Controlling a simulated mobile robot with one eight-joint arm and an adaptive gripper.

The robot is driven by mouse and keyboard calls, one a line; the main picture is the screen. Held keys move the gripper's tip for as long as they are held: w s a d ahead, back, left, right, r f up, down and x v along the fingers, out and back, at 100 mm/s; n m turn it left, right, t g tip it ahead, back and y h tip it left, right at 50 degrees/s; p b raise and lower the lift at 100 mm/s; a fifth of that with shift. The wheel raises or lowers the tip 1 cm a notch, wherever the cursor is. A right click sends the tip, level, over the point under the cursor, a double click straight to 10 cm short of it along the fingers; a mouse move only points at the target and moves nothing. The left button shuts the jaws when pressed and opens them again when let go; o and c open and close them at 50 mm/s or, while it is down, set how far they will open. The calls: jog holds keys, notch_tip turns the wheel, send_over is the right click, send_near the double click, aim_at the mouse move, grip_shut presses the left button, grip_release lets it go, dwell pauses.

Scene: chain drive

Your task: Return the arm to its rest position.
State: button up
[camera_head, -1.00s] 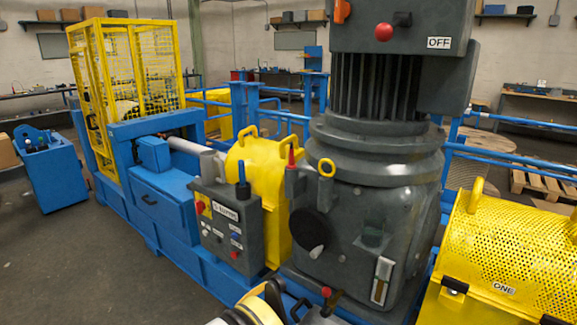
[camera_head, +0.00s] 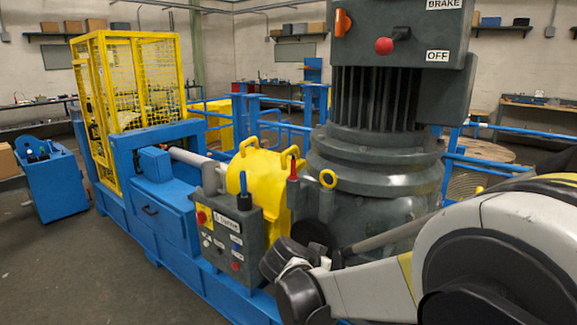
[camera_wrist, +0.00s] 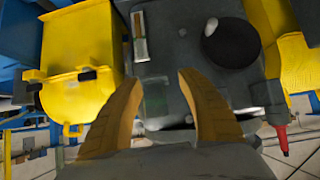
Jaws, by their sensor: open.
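My gripper (camera_wrist: 160,92) shows in the wrist view with two orange-yellow fingers spread apart and nothing between them. Behind the fingers is the grey gear housing (camera_wrist: 190,60), with a black round disc at its upper right. A gap separates the fingertips from the housing, but its size is hard to tell. In the head view my white and black arm reaches in from the right edge, in front of the lower part of the large grey motor unit (camera_head: 375,150). My gripper's fingers cannot be made out there.
A grey control box (camera_head: 232,235) with buttons stands left of my arm. A yellow cover (camera_head: 257,172) is behind it, and a yellow mesh cage (camera_head: 125,85) is farther left. The motor has a red knob (camera_head: 384,46). Open floor (camera_head: 90,270) lies at the lower left.

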jog(key=s+d+r+n+y, duration=0.1)
jog(key=s+d+n+y, duration=0.1)
jog(key=s, duration=0.7)
jog(key=s+d+r+n+y, duration=0.1)
jog(key=s+d+n+y, duration=0.1)
jog(key=s, duration=0.7)
jog(key=s+d+r+n+g+y, duration=0.1)
jog(key=s+d+n+y, duration=0.1)
jog(key=s, duration=0.7)
jog(key=shift+s+d+r+n+y, duration=0.4)
jog(key=shift+d+n, duration=0.15)
jog(key=shift+n, duration=0.35)
